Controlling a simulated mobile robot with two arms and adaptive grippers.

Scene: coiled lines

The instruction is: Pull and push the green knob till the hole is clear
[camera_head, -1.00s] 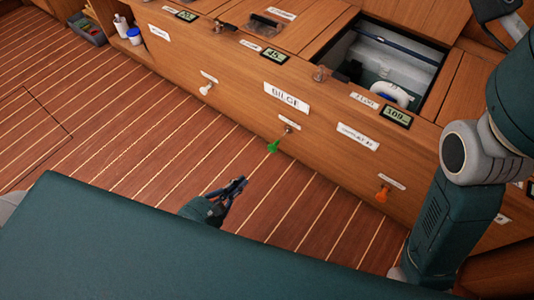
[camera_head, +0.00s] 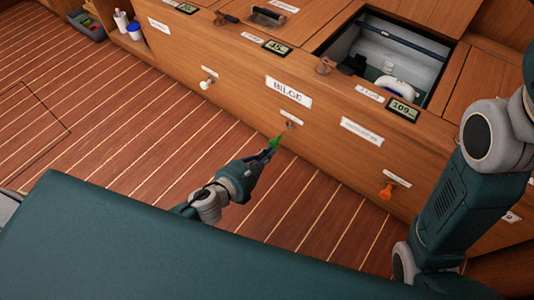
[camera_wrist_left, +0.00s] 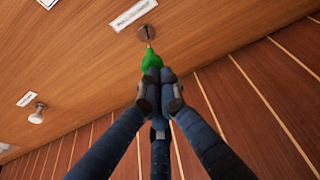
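The green knob (camera_head: 276,141) sticks out from the wooden front below the BILGE label, on a thin shaft. In the left wrist view the knob (camera_wrist_left: 151,60) is at upper centre, with its shaft running to a round fitting (camera_wrist_left: 146,33) in the panel. My left gripper (camera_head: 266,154) is at the knob, and in the left wrist view its fingers (camera_wrist_left: 159,85) are drawn together around the knob's near end. The fingers hide that end. The hole cannot be made out. My right arm stands at the right of the head view; its gripper is not in view.
A white knob (camera_head: 207,83) is to the left and an orange knob (camera_head: 386,191) to the right on the same front. An open hatch (camera_head: 385,62) with a white ring (camera_head: 396,87) inside is above. The plank floor (camera_head: 110,130) is clear.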

